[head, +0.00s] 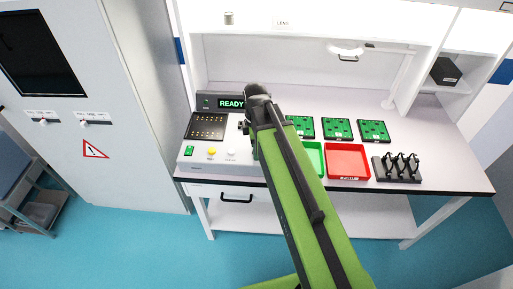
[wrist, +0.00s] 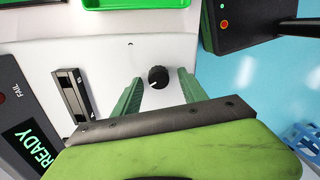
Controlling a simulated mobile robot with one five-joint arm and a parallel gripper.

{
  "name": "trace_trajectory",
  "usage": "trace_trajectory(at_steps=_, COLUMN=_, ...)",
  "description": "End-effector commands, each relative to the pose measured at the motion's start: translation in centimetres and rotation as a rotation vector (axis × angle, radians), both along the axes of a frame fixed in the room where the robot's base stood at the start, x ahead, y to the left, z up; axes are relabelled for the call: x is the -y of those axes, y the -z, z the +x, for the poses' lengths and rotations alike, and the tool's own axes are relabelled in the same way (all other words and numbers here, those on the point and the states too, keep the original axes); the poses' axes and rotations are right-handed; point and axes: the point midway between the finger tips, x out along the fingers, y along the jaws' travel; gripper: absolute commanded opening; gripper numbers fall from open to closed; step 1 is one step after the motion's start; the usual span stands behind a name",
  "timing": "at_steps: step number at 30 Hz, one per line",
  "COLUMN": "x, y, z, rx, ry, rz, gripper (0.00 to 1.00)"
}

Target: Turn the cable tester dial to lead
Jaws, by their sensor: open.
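The cable tester (head: 205,168) is a pale console at the left of the bench, with a lit READY display (head: 231,104). Its dial (wrist: 158,77) is a small round black knob with a light pointer mark, in the wrist view. The mark points toward the lower left of that picture. My gripper (wrist: 160,80) is open, with one green finger on each side of the dial. Both fingers look apart from the knob; how far down they reach is hard to tell. In the head view my arm hides the dial. I cannot read any dial labels.
A dark socket block (wrist: 75,95) sits left of the dial in the wrist view. A yellow button (head: 211,152) and a white button (head: 231,153) are on the console. A green tray (head: 316,158), a red tray (head: 348,161) and green boards (head: 337,129) lie to the right.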

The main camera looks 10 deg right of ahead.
Motion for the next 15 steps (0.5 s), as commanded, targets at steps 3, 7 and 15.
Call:
trace_trajectory(at_steps=3, x=0.0, y=-0.2, z=0.0, rx=0.001, ry=0.001, rz=-0.001, gripper=0.50)
trace_trajectory(at_steps=7, x=0.1, y=-1.3, z=0.1, rx=0.001, ry=0.001, rz=-0.001, gripper=0.50)
trace_trajectory(at_steps=15, x=0.1, y=-6.7, z=0.3, rx=0.001, ry=0.001, rz=-0.001, gripper=0.50)
